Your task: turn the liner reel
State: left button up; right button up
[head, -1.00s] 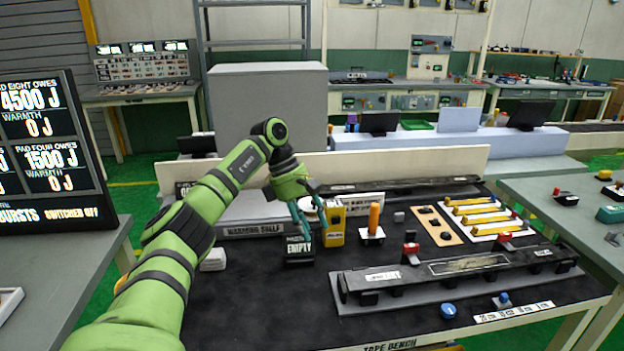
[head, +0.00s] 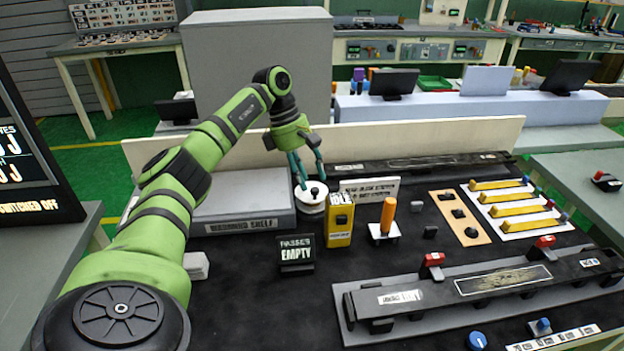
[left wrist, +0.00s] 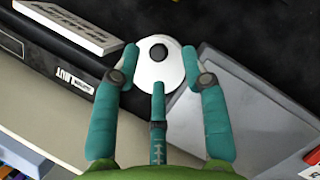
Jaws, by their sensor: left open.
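The liner reel, which I take to be the white round disc with a dark centre knob (head: 313,198), stands on the black bench left of the yellow box marked IDLE. It also shows in the left wrist view (left wrist: 155,72). My left gripper (head: 306,180) is over the reel, its teal fingers pointing down. In the left wrist view the left gripper (left wrist: 162,70) is open, with fingers on either side of the disc and one in front. I cannot tell whether they touch it. My right gripper is not in view.
The yellow IDLE box (head: 340,222) stands close right of the reel. A black sign reading EMPTY (head: 296,252) is in front. The grey warming shelf (head: 238,194) is to the left, an orange post (head: 388,216) to the right. A long black trim (head: 485,283) lies front right.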

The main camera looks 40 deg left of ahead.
aim_at(315, 189)
pick_arm(q)
jog(key=shift+x, duration=1.15)
jog(key=shift+w+f+p, duration=0.2)
jog(key=shift+f+p, duration=0.1)
jog(key=shift+f, duration=0.1)
grip_shut()
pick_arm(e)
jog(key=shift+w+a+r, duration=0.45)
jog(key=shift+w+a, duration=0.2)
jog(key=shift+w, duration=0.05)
pick_arm(q)
jog(key=shift+d+n, duration=0.1)
jog(key=shift+n, duration=0.2)
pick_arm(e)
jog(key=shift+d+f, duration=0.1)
